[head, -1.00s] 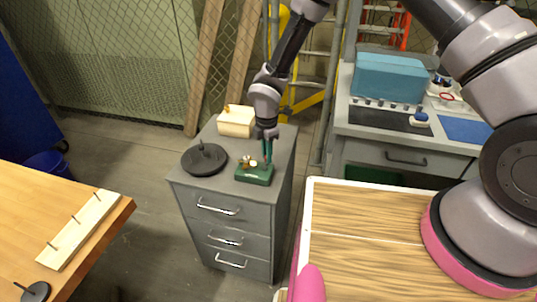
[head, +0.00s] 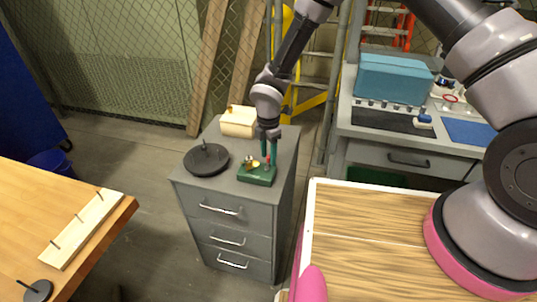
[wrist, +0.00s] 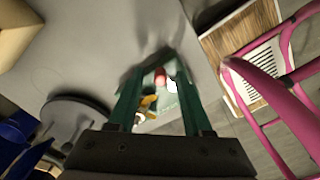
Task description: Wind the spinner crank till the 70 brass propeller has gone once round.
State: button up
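The spinner is a small dark green block (head: 257,175) on the grey drawer cabinet. Its brass propeller (head: 250,162) is on the left of the block, and it also shows in the wrist view (wrist: 150,102). The red crank knob (head: 267,160) is on the right; in the wrist view the knob (wrist: 160,76) shows between my fingertips. My gripper (head: 268,154) points down over the crank side, its two green fingers apart with a gap between them. I cannot tell whether either finger touches the knob. The number 70 is not readable.
A black round stand with a short post (head: 206,159) is left of the spinner, and a cream block (head: 238,121) stands behind it. A wooden table (head: 100,225) with a pegged board is at the left. A grey workbench with a blue box (head: 392,77) is at the right.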

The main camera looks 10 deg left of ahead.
notch_tip(320, 180, up, 11)
dwell(0.6)
jog(key=w+d+r+m+t, duration=0.1)
jog(key=w+d+r+m, duration=0.2)
jog(key=d+r+m, duration=0.6)
jog(key=w+d+r+m+t, duration=0.25)
jog(key=d+r+m, duration=0.25)
jog(key=d+r, duration=0.9)
jog(key=s+d+r+m+t+y, duration=0.2)
jog(key=s+d+r+m+t, duration=0.1)
jog(key=s+d+r+m, duration=1.2)
jog(key=s+r+m, duration=0.1)
jog(key=m, duration=0.1)
jog(key=shift+s+r+m+t, duration=0.3)
jog(key=shift+r+t, duration=0.05)
jog(key=shift+r, duration=0.05)
